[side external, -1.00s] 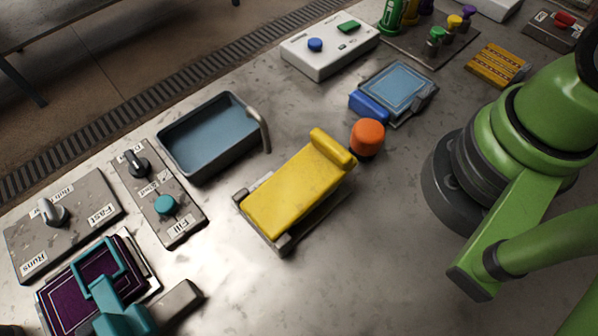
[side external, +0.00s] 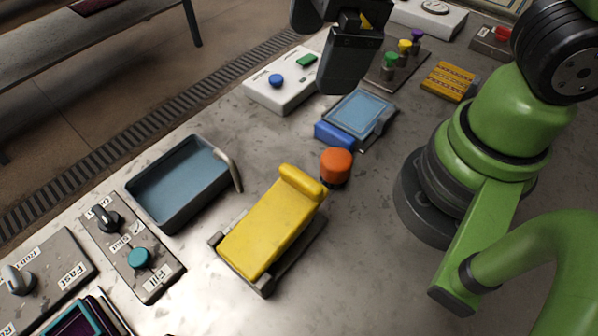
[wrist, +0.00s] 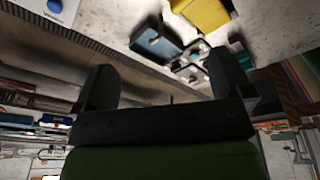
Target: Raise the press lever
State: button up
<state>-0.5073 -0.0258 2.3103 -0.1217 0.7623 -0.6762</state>
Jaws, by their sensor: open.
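A yellow slab with a rounded yellow bar across its upper end (side external: 268,225) lies low over a grey base in the side view. It looks like the press lever, though I cannot be sure. A yellow piece also shows at the top of the wrist view (wrist: 203,15). An orange knob (side external: 336,166) stands beside the bar end. My gripper (side external: 345,75) is at the top of the side view, well above and away from the yellow slab. In the wrist view its two dark fingers (wrist: 163,82) are wide apart with nothing between them.
A blue-grey tray (side external: 222,203) with a bent handle is left of the yellow slab. A white button box (side external: 262,97) and a blue-framed panel (side external: 358,112) stand behind. A grey knob panel (side external: 120,250) is at lower left. The bench at lower middle is clear.

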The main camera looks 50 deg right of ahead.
aim_at(300, 176)
jog(key=a+f+n, duration=0.1)
jog(key=f+n, duration=0.1)
jog(key=s+a+f+n+g+h, duration=0.1)
jog(key=a+f+n, duration=0.2)
jog(key=f+n, duration=0.1)
jog(key=n, duration=0.1)
jog(key=shift+s+a+f+g+h, duration=0.2)
jog(key=shift+a+g+h, duration=0.1)
jog(key=shift+a+g, duration=0.1)
jog(key=shift+f, duration=0.25)
notch_tip(300, 176, down, 10)
jog(key=shift+r, duration=0.25)
jog(key=c, duration=1.3)
